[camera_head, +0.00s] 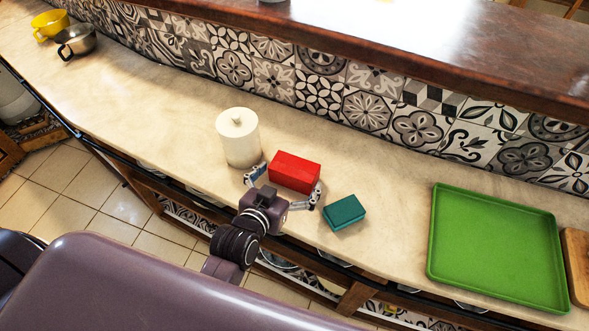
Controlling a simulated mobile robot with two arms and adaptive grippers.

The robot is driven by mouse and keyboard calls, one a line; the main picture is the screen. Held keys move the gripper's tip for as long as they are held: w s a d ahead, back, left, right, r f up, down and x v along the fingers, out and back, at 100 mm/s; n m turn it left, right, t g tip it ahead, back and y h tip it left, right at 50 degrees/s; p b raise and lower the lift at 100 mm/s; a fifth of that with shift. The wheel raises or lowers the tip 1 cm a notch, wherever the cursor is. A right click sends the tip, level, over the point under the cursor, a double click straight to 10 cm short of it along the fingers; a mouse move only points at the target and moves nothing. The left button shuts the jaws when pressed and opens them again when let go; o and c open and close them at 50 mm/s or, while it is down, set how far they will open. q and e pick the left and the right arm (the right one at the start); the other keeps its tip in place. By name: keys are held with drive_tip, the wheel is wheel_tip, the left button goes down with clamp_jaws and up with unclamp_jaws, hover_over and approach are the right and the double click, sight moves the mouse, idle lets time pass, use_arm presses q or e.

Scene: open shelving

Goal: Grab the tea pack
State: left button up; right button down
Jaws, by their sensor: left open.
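A red box (294,171) lies on the beige counter. A smaller teal-green box (344,212) lies to its right, closer to the front edge. No label is readable on either, so I cannot tell by marking which is the tea pack. My left gripper (286,184) is open at the near side of the red box. One finger is by the box's left end and the other by its right end. I cannot tell whether they touch it. My right gripper is out of view.
A cream lidded canister (238,138) stands close left of the red box. A green tray (494,249) and a wooden board (577,262) lie at right. A yellow cup (49,24) and metal cup (76,41) stand far left. A patterned tile wall (318,75) rises behind.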

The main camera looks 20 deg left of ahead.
use_arm(q)
drive_tip(key=x, duration=0.3)
drive_tip(key=shift+s, duration=0.1)
drive_tip(key=c, duration=1.1)
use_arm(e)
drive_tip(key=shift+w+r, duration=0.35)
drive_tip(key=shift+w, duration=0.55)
use_arm(q)
drive_tip(key=shift+r, duration=0.1)
